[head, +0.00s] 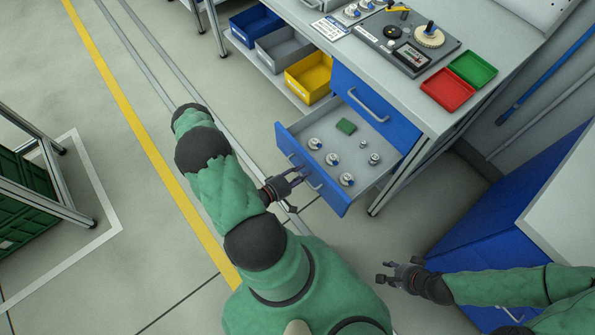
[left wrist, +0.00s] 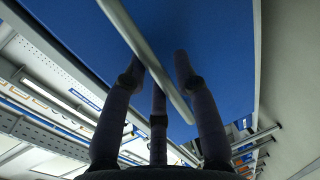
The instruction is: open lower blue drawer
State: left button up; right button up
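The lower blue drawer (head: 337,196) is pulled out, with its grey inside showing in the head view. Its front (left wrist: 220,60) fills much of the left wrist view. The drawer's bar handle (head: 314,183) runs at a slant across the left wrist view (left wrist: 150,58). My left gripper (head: 300,176) is at the handle, its fingers (left wrist: 160,65) spread apart on either side of the bar. Whether they touch it cannot be told. My right gripper (head: 386,274) is open and empty, low over the floor, away from the drawer.
A yellow bin (head: 308,77) stands left of the drawers. A blue cabinet (head: 490,220) is at right.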

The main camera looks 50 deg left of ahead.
pick_arm(q)
jog(key=v, duration=1.2)
jog(key=shift+f, duration=0.1)
dwell(0.4)
